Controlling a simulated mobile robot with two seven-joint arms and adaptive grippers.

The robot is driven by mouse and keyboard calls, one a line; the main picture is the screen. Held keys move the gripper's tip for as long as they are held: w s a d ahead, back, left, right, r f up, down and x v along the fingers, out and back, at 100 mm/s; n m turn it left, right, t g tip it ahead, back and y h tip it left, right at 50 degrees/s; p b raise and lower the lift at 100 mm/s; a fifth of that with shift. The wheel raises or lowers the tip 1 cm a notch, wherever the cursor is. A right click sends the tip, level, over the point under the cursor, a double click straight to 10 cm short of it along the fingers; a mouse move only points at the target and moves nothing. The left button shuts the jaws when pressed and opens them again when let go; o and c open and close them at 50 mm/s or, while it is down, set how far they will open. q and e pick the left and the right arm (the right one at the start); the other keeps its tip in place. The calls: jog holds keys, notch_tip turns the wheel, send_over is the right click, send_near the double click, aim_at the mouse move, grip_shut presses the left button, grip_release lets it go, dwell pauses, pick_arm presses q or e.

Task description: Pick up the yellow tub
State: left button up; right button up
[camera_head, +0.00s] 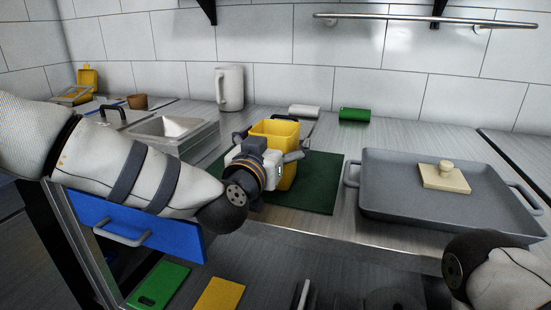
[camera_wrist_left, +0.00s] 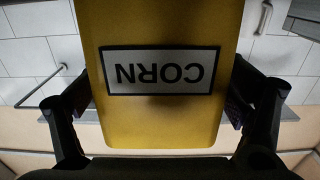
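The yellow tub (camera_head: 275,132) stands upright by the green mat's (camera_head: 318,190) left part in the head view. In the left wrist view the tub (camera_wrist_left: 160,115) fills the middle, with a CORN label that reads upside down. My left gripper (camera_head: 268,146) is at the tub's near side, one finger on each side of it. In the left wrist view its dark fingers (camera_wrist_left: 160,100) reach both side edges of the tub. Whether both press on it is not clear. My right arm shows at the lower right of the head view; its gripper is not in view.
A grey tray (camera_head: 400,205) with a lidded beige block (camera_head: 445,177) stands right of the mat. Behind the tub are a white roll (camera_head: 304,111), a green roll (camera_head: 354,114) and a white jug (camera_head: 229,88). A steel bin (camera_head: 172,128) is at left.

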pick_arm(q)
jog(key=c, duration=1.2)
jog(key=shift+c, duration=0.2)
jog(key=shift+r, duration=0.15)
jog(key=shift+r, duration=0.4)
jog(key=s+d+r, duration=0.1)
jog(key=r, duration=0.2)
jog(key=s+r+p, duration=0.1)
jog(key=s+r, duration=0.1)
jog(key=r, duration=0.1)
jog(key=s+d+r+p, duration=0.1)
jog(key=r, duration=0.2)
jog(key=shift+s+d+r, duration=0.15)
jog(key=shift+s+d, duration=0.1)
jog(key=shift+d, duration=0.1)
jog(key=s+d+r+p, duration=0.1)
jog(key=s+d+r, duration=0.1)
jog(key=s+d, duration=0.2)
jog(key=s, duration=0.3)
jog(key=shift+s+d+r, duration=0.25)
jog(key=shift+d+r, duration=0.1)
pick_arm(e)
jog(key=w+r+t, duration=0.1)
jog(key=w+r, duration=0.3)
jog(key=shift+w+r+t, duration=0.25)
jog(key=shift+w+t, duration=0.1)
jog(key=shift+t, duration=0.05)
